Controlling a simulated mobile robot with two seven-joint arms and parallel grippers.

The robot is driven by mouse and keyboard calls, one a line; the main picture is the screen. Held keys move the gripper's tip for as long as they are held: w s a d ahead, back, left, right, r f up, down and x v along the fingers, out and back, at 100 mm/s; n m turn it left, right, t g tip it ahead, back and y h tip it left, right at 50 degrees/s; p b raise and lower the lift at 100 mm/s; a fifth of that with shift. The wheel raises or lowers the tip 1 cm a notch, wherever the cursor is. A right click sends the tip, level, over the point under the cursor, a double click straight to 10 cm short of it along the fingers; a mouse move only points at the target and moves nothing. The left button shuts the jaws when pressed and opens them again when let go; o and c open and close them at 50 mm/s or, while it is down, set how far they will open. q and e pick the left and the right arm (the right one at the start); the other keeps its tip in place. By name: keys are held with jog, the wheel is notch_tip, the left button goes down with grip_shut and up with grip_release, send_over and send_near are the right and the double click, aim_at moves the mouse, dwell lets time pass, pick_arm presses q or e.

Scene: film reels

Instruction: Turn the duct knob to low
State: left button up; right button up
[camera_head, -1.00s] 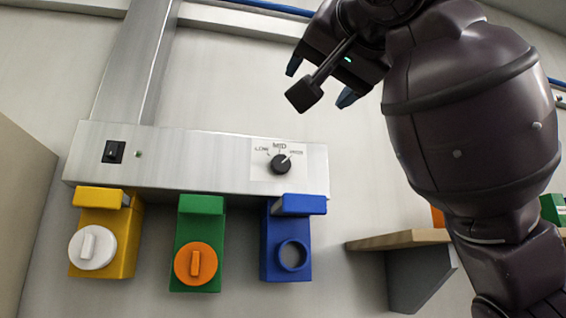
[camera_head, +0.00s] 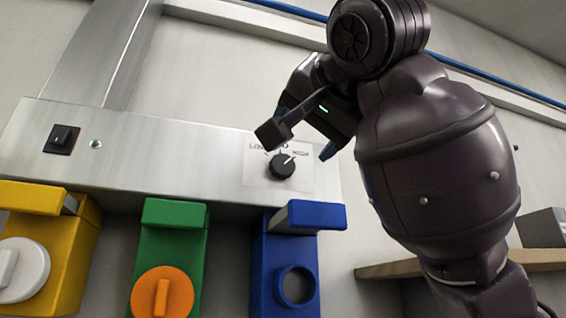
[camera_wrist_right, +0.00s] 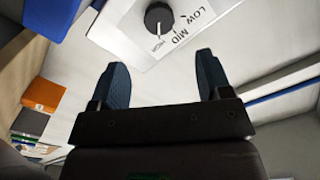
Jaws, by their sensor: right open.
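The duct knob (camera_head: 281,166) is a round black dial on a white plate marked LOW, MID and HIGH. Its white pointer line aims up-right at HIGH. In the right wrist view the knob (camera_wrist_right: 158,18) is at the top, beyond the fingertips, with its pointer toward HIGH. My right gripper (camera_head: 307,132) is just above the knob in the head view, apart from it. In the right wrist view its two blue fingers (camera_wrist_right: 163,65) are spread with nothing between them. My wrist parts hide some of the LOW and MID lettering. My left gripper is out of view.
The metal duct panel (camera_head: 160,165) also carries a black switch (camera_head: 62,139) and a small green light (camera_head: 96,144). Below hang yellow (camera_head: 65,255), green (camera_head: 175,240) and blue (camera_head: 290,245) holders. A wooden shelf (camera_head: 385,270) is at the right.

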aim_at(283, 165)
jog(key=p+x, duration=0.2)
jog(key=x, duration=0.6)
jog(key=shift+w, duration=0.15)
jog(key=shift+p+x, duration=0.3)
jog(key=shift+x, duration=0.55)
jog(key=shift+f, duration=0.1)
jog(key=c, duration=0.9)
